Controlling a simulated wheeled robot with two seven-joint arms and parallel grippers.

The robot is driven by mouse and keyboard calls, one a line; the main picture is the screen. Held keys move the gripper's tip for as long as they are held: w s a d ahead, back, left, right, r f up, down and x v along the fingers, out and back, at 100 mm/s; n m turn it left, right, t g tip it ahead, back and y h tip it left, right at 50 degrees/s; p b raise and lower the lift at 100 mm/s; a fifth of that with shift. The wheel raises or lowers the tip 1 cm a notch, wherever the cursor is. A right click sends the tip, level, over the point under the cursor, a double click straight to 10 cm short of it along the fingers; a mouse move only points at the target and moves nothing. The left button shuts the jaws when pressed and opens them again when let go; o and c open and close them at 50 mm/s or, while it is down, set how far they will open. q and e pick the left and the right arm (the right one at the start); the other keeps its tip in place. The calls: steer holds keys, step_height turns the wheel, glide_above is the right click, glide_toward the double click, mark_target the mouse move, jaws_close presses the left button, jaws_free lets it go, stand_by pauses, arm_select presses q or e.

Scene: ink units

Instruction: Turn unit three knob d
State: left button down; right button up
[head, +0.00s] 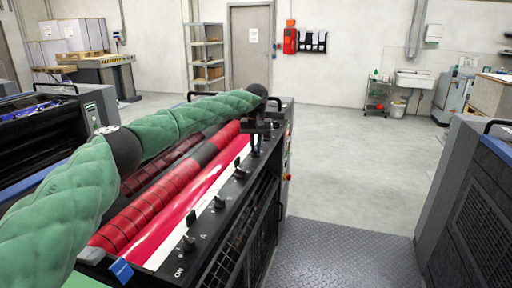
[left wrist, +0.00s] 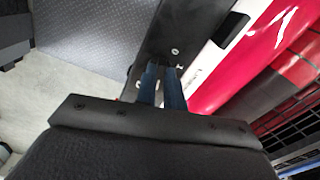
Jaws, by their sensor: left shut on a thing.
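The ink unit with red rollers (head: 125,208) has a black control panel (head: 215,222) along its right edge. Several dark knobs stand in a row on it, among them a near knob (head: 188,243), a second one (head: 219,202) and a third (head: 240,173). My left gripper (head: 260,135) reaches over the rollers to the far end of this row, pointing down. In the left wrist view its two blue fingers (left wrist: 162,88) are close together at the panel, shut on a knob that they mostly hide. I cannot read that knob's letter. My right gripper is in neither view.
Another dark unit (head: 475,205) stands at the right, across a metal tread plate (head: 335,252). A further unit (head: 45,135) is at the left. A grey door (head: 251,50) and shelf (head: 207,60) are at the back. The floor beyond is clear.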

mark_target(256, 149)
arm_select(q)
steer(key=shift+s+f, duration=0.1)
steer(key=shift+f, duration=0.1)
steer(key=c, duration=1.5)
jaws_free()
steer(key=shift+r, duration=0.1)
